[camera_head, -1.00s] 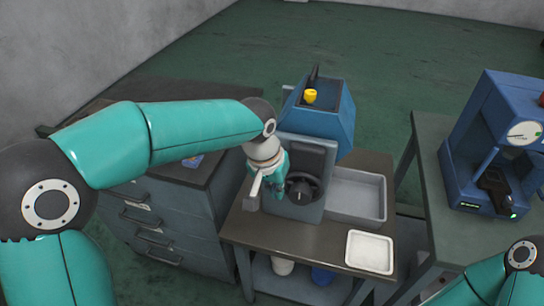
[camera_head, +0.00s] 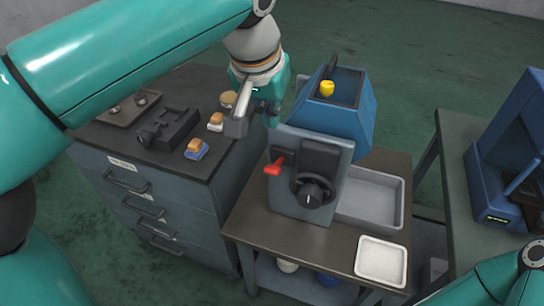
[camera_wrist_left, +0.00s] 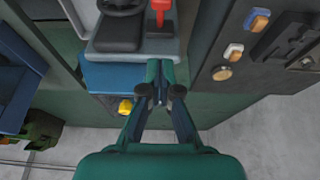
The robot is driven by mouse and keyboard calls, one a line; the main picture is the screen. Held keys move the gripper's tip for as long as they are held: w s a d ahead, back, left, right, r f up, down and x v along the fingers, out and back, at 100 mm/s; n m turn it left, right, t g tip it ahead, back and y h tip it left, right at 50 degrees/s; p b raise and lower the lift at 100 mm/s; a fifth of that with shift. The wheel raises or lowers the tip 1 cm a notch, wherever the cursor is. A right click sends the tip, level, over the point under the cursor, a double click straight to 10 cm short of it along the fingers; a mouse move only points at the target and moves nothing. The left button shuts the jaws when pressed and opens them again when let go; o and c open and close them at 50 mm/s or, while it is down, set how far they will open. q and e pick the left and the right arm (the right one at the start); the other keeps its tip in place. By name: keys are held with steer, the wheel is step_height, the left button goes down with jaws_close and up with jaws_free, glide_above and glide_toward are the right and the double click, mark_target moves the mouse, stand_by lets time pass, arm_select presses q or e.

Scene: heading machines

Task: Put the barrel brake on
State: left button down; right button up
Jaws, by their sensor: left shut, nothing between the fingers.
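The blue-grey machine (camera_head: 347,120) stands on a small table, with a dark round handwheel (camera_head: 313,191) on its front plate. A red-handled lever (camera_head: 274,167), which may be the barrel brake, sticks out at the plate's left side. It also shows at the top of the left wrist view (camera_wrist_left: 160,14). My left gripper (camera_head: 264,107) is above and behind the lever, apart from it, beside the machine's upper left. Its fingers are shut and empty, as the left wrist view also shows (camera_wrist_left: 159,80). My right gripper is out of view; only part of that arm shows at the lower right.
A drawer cabinet (camera_head: 150,205) to the left carries orange-topped brushes or blocks (camera_head: 196,148) and a dark vise-like tool (camera_head: 170,126). A grey bin (camera_head: 372,198) and a white tray (camera_head: 381,261) are right of the machine. Another blue machine (camera_head: 510,150) stands far right.

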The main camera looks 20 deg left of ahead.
arm_select(q)
glide_above(275, 166)
step_height(275, 166, down, 8)
steer(key=shift+a+r, duration=0.1)
steer(key=shift+r, duration=0.05)
steer(key=f, duration=0.3)
steer(key=shift+s+f, duration=0.15)
steer(key=shift+s, duration=0.2)
steer(key=shift+s+f, duration=0.25)
steer(key=shift+f, duration=0.3)
steer(key=shift+b, duration=0.35)
